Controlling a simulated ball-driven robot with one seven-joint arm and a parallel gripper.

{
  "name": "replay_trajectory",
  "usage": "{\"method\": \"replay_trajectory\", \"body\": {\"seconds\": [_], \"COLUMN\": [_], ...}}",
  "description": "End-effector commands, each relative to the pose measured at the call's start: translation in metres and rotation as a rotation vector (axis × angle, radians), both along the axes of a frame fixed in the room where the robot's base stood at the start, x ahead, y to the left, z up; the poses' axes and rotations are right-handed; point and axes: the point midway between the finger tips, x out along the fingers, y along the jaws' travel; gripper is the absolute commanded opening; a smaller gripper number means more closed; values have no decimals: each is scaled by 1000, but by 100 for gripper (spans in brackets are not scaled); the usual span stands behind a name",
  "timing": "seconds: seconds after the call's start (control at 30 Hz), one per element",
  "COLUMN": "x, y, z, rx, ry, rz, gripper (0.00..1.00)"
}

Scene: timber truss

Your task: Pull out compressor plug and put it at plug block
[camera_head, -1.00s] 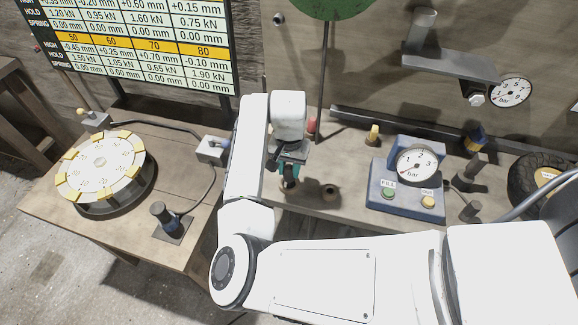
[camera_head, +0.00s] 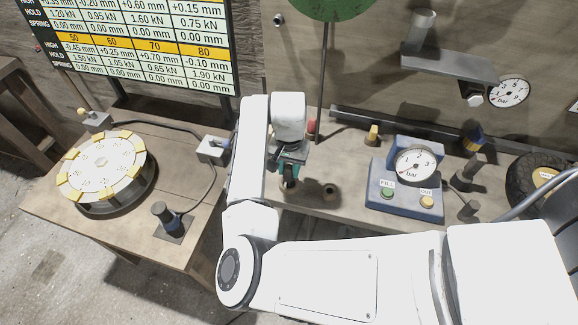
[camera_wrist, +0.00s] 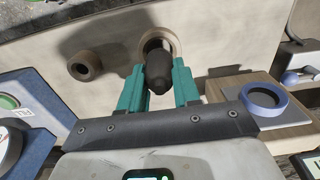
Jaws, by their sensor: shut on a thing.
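My gripper (camera_wrist: 159,88) has teal fingers, one on each side of a dark round-ended plug (camera_wrist: 158,70), and is shut on it. In the wrist view the plug stands in front of a round, pale-rimmed hole (camera_wrist: 172,40) in the bench; I cannot tell whether its far end is still inside. In the head view my gripper (camera_head: 289,172) is at the bench, partly hidden by my arm. A second round hole with a brown rim (camera_head: 330,190) is just right of it, and shows at left in the wrist view (camera_wrist: 85,65). I cannot tell which part is the plug block.
A blue gauge box (camera_head: 405,188) with green and yellow buttons stands right of my gripper. A round dial table (camera_head: 103,163) and a black knob on a plate (camera_head: 166,218) are on the left bench. A blue ring (camera_wrist: 263,98) lies right of the fingers in the wrist view.

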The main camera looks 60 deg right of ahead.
Motion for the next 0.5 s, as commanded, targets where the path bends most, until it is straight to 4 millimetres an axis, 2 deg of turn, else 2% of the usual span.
{"method": "replay_trajectory", "body": {"seconds": [0.5], "x": [0], "y": [0], "z": [-8], "rx": [-1], "ry": [1], "rz": [1], "gripper": [0]}}
